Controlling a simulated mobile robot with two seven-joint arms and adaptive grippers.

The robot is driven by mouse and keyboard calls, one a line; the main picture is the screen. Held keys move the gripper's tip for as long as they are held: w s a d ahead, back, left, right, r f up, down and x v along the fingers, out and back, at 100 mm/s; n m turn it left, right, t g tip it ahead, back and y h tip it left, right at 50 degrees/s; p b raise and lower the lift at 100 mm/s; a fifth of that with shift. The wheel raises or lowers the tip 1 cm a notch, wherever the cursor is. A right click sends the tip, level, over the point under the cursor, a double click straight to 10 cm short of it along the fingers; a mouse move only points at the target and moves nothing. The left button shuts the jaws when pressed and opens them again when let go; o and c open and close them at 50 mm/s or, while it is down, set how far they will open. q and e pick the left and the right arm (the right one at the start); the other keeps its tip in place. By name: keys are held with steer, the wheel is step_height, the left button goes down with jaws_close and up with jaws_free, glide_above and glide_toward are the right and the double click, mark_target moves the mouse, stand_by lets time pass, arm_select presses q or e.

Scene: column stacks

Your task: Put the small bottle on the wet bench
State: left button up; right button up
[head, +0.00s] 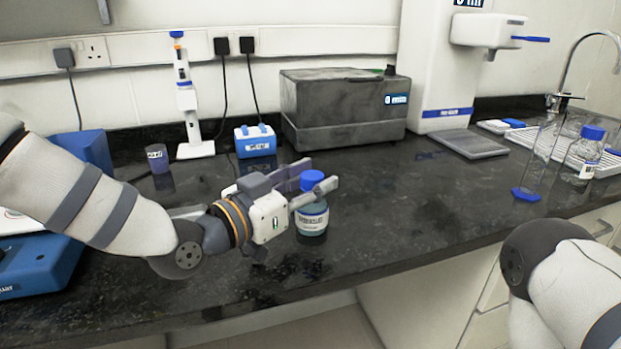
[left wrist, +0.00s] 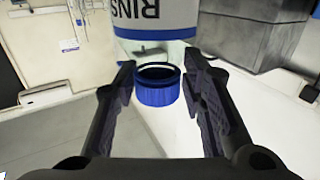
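The small bottle (head: 312,219), with a blue cap and a white label, stands upright on the black bench top (head: 400,205) near its front edge. My left gripper (head: 320,175) comes from the left at the height of the bottle's neck and cap, one finger on the far side and one on the near side. In the left wrist view the bottle (left wrist: 155,22) appears inverted, its blue cap (left wrist: 157,92) between the two spread fingers with gaps on both sides. I cannot tell which part of the bench is the wet bench. My right gripper is out of view.
At right stand a clear cylinder (head: 543,150) with a blue foot, a larger blue-capped bottle (head: 583,158) and a white rack (head: 608,166) near the tap. A grey box (head: 340,112) is behind. The bench right of the small bottle is clear.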

arm_select(q)
steer(key=shift+r, duration=0.25)
steer(key=p+v, duration=0.1)
steer(key=v, duration=1.1)
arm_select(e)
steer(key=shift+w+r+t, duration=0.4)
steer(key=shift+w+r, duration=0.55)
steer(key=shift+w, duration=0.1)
